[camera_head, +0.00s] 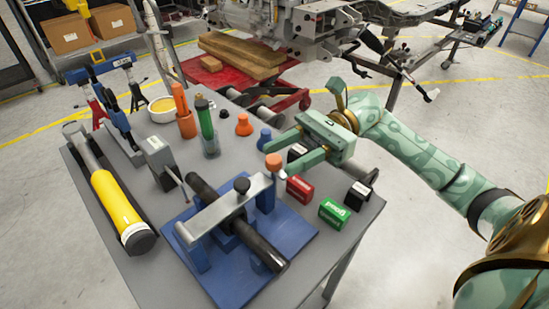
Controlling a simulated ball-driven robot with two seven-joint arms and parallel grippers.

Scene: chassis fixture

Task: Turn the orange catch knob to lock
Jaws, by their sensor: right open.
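The orange catch knob (274,162) sits at the right end of the grey clamp bar (228,207) on the blue fixture (250,262). My right gripper (281,158) reaches in from the right. Its two pale green fingers are apart, with the tips close to the orange knob, seemingly on either side of it. Contact cannot be told. My left gripper is not in view.
A red box (299,190), a green box (334,213) and a black box (357,195) stand right of the fixture. Orange and green handled tools (206,121) stand behind it. A yellow cylinder (115,200) lies along the left edge of the grey table (160,262).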

